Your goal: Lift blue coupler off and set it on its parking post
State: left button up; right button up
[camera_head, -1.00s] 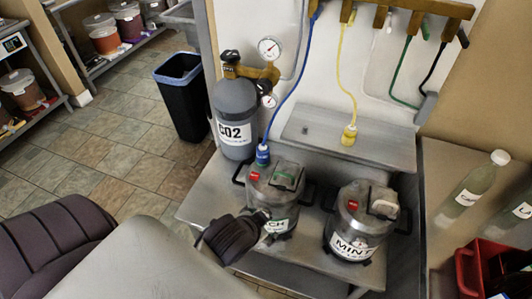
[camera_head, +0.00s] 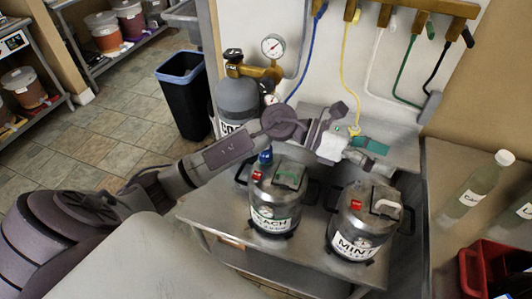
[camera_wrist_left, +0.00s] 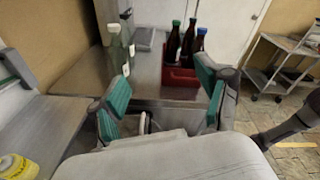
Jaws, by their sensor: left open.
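The blue coupler (camera_head: 265,156) sits on top of the peach keg (camera_head: 275,205) at its back left, with a blue hose above and behind it partly covered by my arm. My left gripper (camera_head: 372,152) is open, well right of the blue coupler, above the kegs and in front of the wall shelf. In the left wrist view its two teal-padded fingers (camera_wrist_left: 162,95) stand apart with nothing between them. The yellow coupler (camera_head: 354,131) is just behind the gripper; it also shows in the left wrist view (camera_wrist_left: 18,167). I cannot make out the blue parking post. My right gripper is not in view.
The mint keg (camera_head: 345,232) stands right of the peach keg. The grey CO2 cylinder (camera_head: 238,98) with gauges is behind left. A clear bottle (camera_head: 478,187) and a red crate (camera_head: 470,272) are at right. Hoses hang from the wall manifold (camera_head: 440,8).

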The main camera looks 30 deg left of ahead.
pick_arm(q)
jog(key=w+a+f+m+g+y, duration=0.2)
jog(key=a+f+m+y, duration=0.2)
jog(key=a+f+y, duration=0.25)
jog(key=g+y, duration=0.2)
jog(key=y, duration=0.8)
send_over(266, 153)
jog(key=w+a, duration=0.2)
jog(key=shift+h, duration=0.25)
jog(key=f, duration=0.2)
jog(key=f+p, duration=0.1)
jog(key=f, duration=0.2)
jog(key=f+p, duration=0.1)
jog(key=f, duration=0.1)
jog(key=shift+s+d+f, duration=0.15)
jog(key=shift+s+d, duration=0.1)
jog(key=shift+d, duration=0.05)
jog(key=shift+d+f+p, duration=0.1)
jog(key=shift+f+p, duration=0.35)
jog(key=shift+f, duration=0.15)
notch_tip(266, 153, down, 4)
jog(key=shift+r+p, duration=0.2)
jog(key=shift+p, duration=0.6)
jog(key=shift+f, duration=0.4)
jog(key=shift+c, duration=0.3)
